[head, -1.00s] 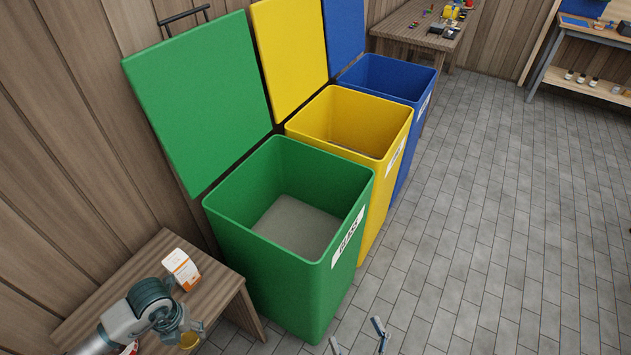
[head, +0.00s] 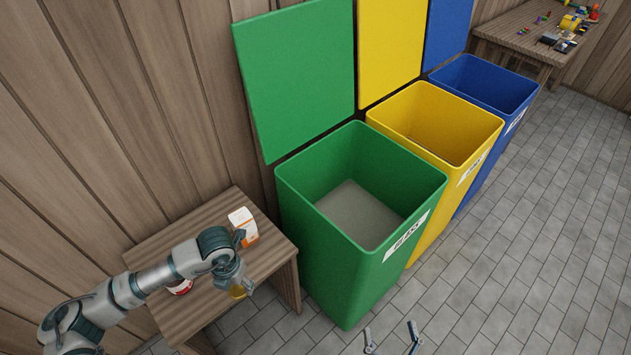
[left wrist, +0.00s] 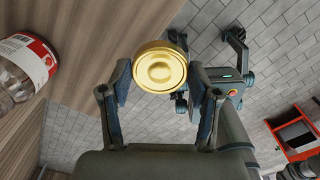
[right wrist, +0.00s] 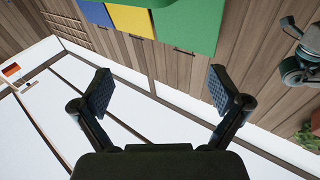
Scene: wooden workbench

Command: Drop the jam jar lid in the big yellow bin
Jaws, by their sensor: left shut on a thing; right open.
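The golden jam jar lid (left wrist: 159,68) sits between the fingers of my left gripper (left wrist: 158,84), which is shut on it. In the head view the lid (head: 237,291) shows at the tip of my left gripper (head: 238,284), above the front right part of the small wooden table. The big yellow bin (head: 436,123) stands with its lid raised, between the green and blue bins, well to the right of and beyond my left gripper. My right gripper (head: 392,338) is open and empty at the bottom of the head view; the right wrist view also shows it (right wrist: 157,88) empty.
The green bin (head: 362,228) stands open between the small table (head: 202,318) and the yellow bin. The blue bin (head: 484,86) is beyond. A white and orange carton (head: 243,226) and a glass jar (left wrist: 22,70) are on the table. The tiled floor at right is clear.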

